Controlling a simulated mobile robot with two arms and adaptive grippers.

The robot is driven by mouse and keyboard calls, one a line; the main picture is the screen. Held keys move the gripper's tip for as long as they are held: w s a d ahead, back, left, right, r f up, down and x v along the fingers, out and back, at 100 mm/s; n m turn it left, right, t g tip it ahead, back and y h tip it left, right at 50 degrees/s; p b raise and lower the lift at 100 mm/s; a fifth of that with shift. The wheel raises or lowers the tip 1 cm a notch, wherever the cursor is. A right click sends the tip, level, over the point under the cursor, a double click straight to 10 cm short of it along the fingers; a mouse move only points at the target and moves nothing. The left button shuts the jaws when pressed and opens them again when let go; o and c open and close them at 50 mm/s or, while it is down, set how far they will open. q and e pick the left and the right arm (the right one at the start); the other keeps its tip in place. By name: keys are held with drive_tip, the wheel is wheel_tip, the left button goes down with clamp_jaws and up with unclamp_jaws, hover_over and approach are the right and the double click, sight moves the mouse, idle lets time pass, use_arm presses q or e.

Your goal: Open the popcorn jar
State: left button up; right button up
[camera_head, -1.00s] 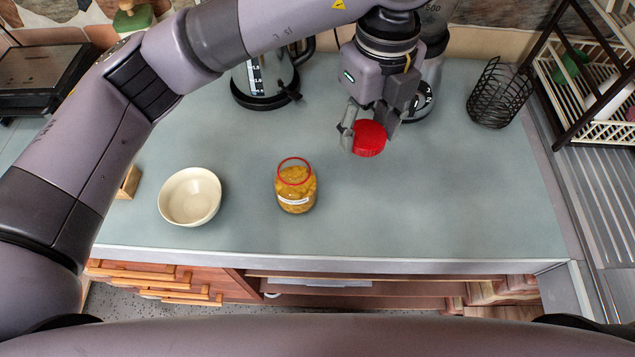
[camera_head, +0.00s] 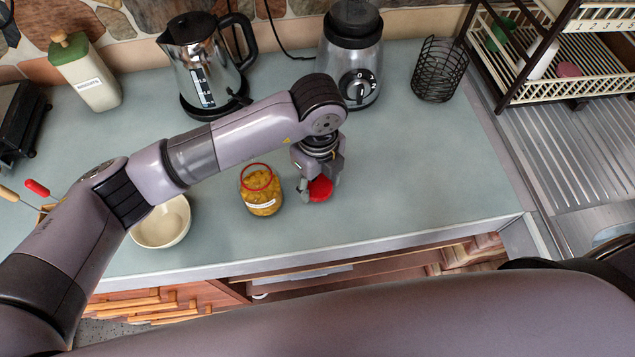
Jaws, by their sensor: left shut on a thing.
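The popcorn jar (camera_head: 262,196) stands upright on the grey-green counter, full of yellow contents. Its mouth is open, with a red ring around the rim and no lid on it. My left gripper (camera_head: 319,194) is to the right of the jar, shut on the red lid (camera_head: 321,188). The lid is close to the counter; I cannot tell whether it touches the surface. The gripper hides part of the lid. My right gripper does not show.
A cream bowl (camera_head: 163,226) stands left of the jar, partly behind my arm. A kettle (camera_head: 200,70), a blender (camera_head: 352,60) and a black wire basket (camera_head: 439,72) stand along the back. A dish rack (camera_head: 560,65) is at the right. The counter (camera_head: 420,165) right of the lid is clear.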

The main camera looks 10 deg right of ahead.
use_arm(q)
wheel_tip(320, 180, down, 2)
drive_tip(key=shift+f, duration=0.15)
drive_tip(key=shift+f, duration=0.1)
drive_tip(key=shift+f, duration=0.15)
drive_tip(key=o, duration=1.3)
drive_tip(key=shift+c, duration=0.2)
